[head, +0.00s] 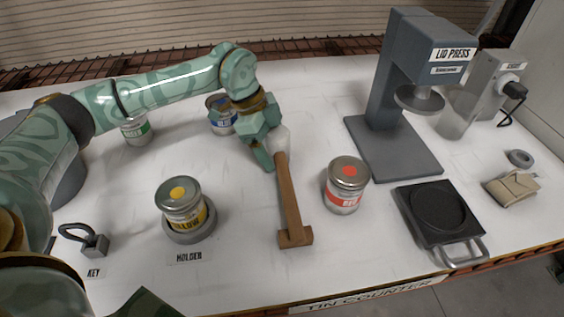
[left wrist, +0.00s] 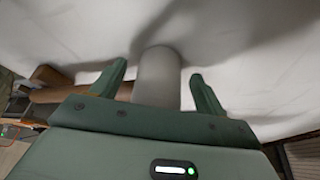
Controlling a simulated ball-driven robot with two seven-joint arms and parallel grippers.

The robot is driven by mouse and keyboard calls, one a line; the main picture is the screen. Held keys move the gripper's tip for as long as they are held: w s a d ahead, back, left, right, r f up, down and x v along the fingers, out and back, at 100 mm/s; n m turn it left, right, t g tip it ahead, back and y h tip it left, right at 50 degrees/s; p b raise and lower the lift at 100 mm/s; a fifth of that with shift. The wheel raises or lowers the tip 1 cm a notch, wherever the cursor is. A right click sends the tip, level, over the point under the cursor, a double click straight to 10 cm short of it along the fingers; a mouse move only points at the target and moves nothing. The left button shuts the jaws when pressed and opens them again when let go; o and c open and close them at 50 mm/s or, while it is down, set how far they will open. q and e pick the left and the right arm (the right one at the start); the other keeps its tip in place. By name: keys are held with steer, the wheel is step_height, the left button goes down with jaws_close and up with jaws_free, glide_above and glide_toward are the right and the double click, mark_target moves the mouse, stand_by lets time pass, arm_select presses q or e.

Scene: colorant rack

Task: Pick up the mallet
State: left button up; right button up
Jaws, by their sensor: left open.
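The mallet has a pale rounded head (head: 281,139) and a brown wooden handle (head: 288,195) that runs toward the front of the counter, ending at a small wooden block (head: 295,238). My left gripper (head: 270,150) is open at the mallet's head, reaching over it from the upper left. In the left wrist view the pale head (left wrist: 157,78) stands between the two spread fingers of the gripper (left wrist: 158,68), with a gap on each side. The brown handle (left wrist: 75,94) shows to the left, partly hidden behind the gripper. My right gripper is not in view.
A red-labelled tin (head: 346,184) stands close right of the handle. A yellow tin (head: 182,204) sits in the holder (head: 190,235) to the left. Blue (head: 221,113) and green (head: 136,130) tins are behind. The lid press (head: 383,85) and a black tray (head: 440,212) are right.

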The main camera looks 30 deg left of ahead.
mark_target(271, 130)
arm_select(q)
steer(key=shift+d+f, duration=0.1)
steer(key=shift+f, duration=0.15)
steer(key=c, duration=1.2)
steer(key=shift+o, duration=0.2)
steer(key=shift+r, duration=0.2)
steer(key=shift+r, duration=0.3)
step_height(271, 130, up, 3)
steer(key=shift+f+p, duration=0.15)
steer(key=shift+p, duration=0.6)
steer(key=s+d+r+p, duration=0.2)
steer(key=s+r, duration=0.7)
steer(key=s, duration=0.5)
steer(key=shift+r+p, duration=0.2)
steer(key=shift+p, duration=0.3)
